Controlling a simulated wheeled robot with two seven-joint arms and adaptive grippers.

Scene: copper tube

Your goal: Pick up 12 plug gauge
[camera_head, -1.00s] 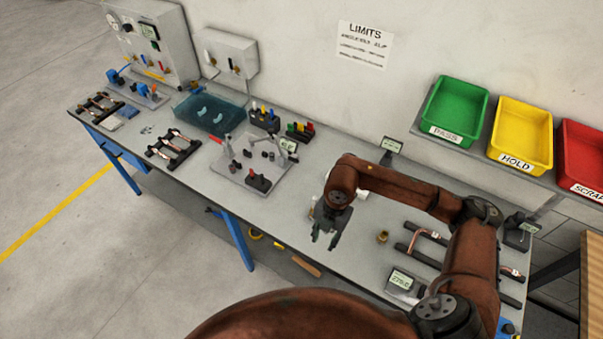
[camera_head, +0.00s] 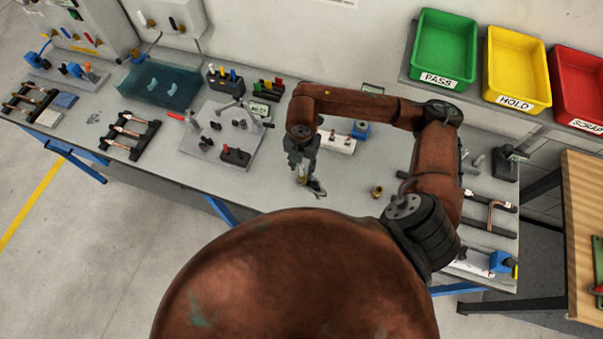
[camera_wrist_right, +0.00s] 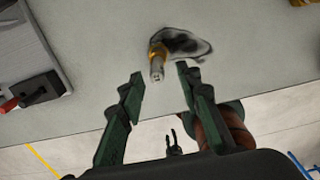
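A small gauge with a yellow band and steel tip (camera_wrist_right: 157,62) stands on the bench in the right wrist view. It looks like the plug gauge, but I cannot read a size on it. In the head view it (camera_head: 303,177) shows just below my right gripper (camera_head: 301,163). The right gripper (camera_wrist_right: 160,78) is open, its fingertips on either side of the gauge's near end in the picture; contact is not visible. A small dark two-pronged shape (camera_wrist_right: 173,147) below the bench edge may be my left gripper; its state is unclear.
A dark, glossy patch (camera_wrist_right: 187,45) lies beside the gauge. A brass fitting (camera_head: 377,191) stands to the right. A grey plate with black blocks (camera_head: 200,145) is to the left, a white block (camera_head: 342,144) behind. The bench's near edge is close.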

